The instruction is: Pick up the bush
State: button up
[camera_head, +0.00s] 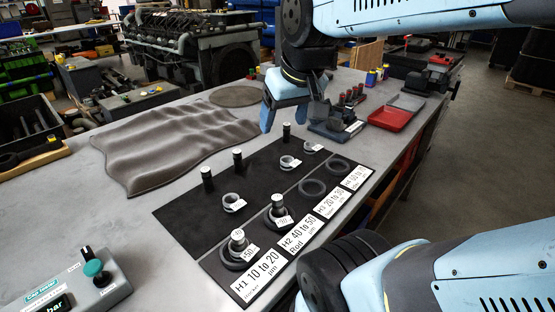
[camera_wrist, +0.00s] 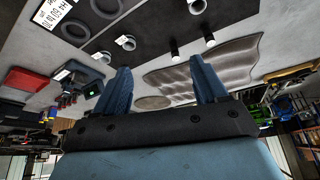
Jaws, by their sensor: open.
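Several grey ring-shaped bushes with white tags lie on the black mat. One bush (camera_head: 233,202) is at the left, another (camera_head: 289,162) is near the middle, and a third (camera_head: 311,147) is at the far right. Tagged rings also sit at the H1 place (camera_head: 238,247) and the H2 place (camera_head: 278,213). The frames do not show which bush is meant. My gripper (camera_head: 291,119) is open and empty above the far end of the mat. In the wrist view its spread fingers (camera_wrist: 161,70) have nothing between them, with a tagged bush (camera_wrist: 126,42) beyond them.
Black upright pins (camera_head: 207,179) stand along the mat (camera_head: 185,213). Dark rings (camera_head: 312,188) lie by the label cards (camera_head: 258,278). A red tray (camera_head: 391,119) and small fixtures are beyond the mat. A control box (camera_head: 80,290) stands front left.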

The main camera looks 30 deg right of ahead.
jog(key=w+d+f+g, duration=0.1)
jog(key=w, duration=0.2)
jog(key=w+d+f+g, duration=0.1)
jog(key=w+d, duration=0.1)
jog(key=w, duration=0.2)
jog(key=w+d+f, duration=0.2)
jog(key=w, duration=0.2)
jog(key=shift+w+d+f+n+g, duration=0.1)
jog(key=shift+w+n+g, duration=0.2)
jog(key=shift+g, duration=0.1)
jog(key=g, duration=0.2)
send_over(287, 157)
jog(key=s+a, duration=0.1)
jog(key=s, duration=0.1)
notch_tip(287, 157, down, 16)
jog(key=shift+w+a+f, duration=0.1)
jog(key=shift+f, duration=0.1)
jog(key=shift+w+d+f, duration=0.1)
jog(key=shift+d+f, duration=0.05)
jog(key=shift+f, duration=1.15)
jog(key=shift+d+f, duration=0.1)
jog(key=shift+f, duration=1.2)
jog(key=c, duration=1.1)
jog(key=shift+r, duration=0.15)
